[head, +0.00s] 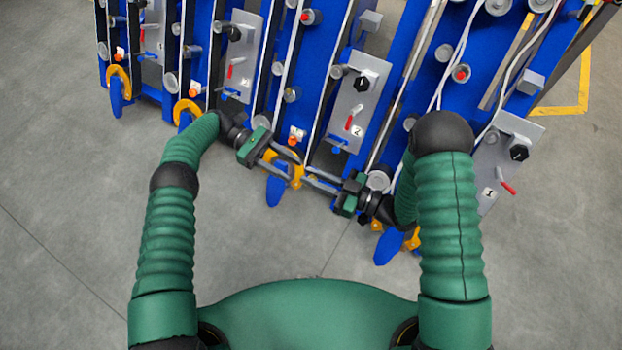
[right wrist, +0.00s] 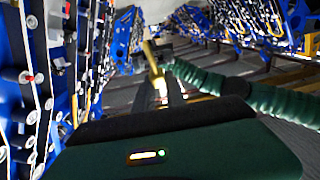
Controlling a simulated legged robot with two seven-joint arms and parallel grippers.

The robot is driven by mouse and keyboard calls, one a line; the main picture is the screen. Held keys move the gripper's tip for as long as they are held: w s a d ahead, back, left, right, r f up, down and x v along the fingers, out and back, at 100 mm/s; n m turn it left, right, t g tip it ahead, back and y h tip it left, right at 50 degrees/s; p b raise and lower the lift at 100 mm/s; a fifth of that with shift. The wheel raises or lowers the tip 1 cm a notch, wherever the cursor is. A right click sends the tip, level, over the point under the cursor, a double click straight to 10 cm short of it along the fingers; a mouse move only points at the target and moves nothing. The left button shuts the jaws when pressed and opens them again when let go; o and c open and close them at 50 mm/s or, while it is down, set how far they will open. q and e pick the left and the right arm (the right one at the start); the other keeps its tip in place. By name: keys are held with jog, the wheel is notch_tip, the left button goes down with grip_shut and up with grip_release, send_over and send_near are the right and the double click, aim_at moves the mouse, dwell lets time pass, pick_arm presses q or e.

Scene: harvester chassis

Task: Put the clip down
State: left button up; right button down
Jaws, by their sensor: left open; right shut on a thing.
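My right gripper (head: 318,182) reaches in from the right, low in front of the blue chassis. In the right wrist view a small yellow clip (right wrist: 152,58) stands up between its fingertips, and the gripper is shut on it. In the head view yellow shows at the fingertips, where the clip (head: 297,172) is hard to tell apart from the yellow hook behind. My left gripper (head: 290,162) is open and comes in from the left, its fingers very close to the right gripper's fingertips. I cannot tell whether it touches the clip.
Blue chassis rows (head: 305,90) stand ahead, with grey numbered plates (head: 357,100), red-handled levers and white cables. Yellow hooks (head: 118,76) and blue feet (head: 387,247) stick out at their near ends. The grey floor (head: 60,200) is free at the left and in front.

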pick_arm(q)
jog(key=x, duration=0.9)
jog(key=shift+s+d+f, duration=0.2)
jog(key=shift+s, duration=0.05)
grip_shut()
pick_arm(e)
jog(key=c, duration=1.3)
grip_release()
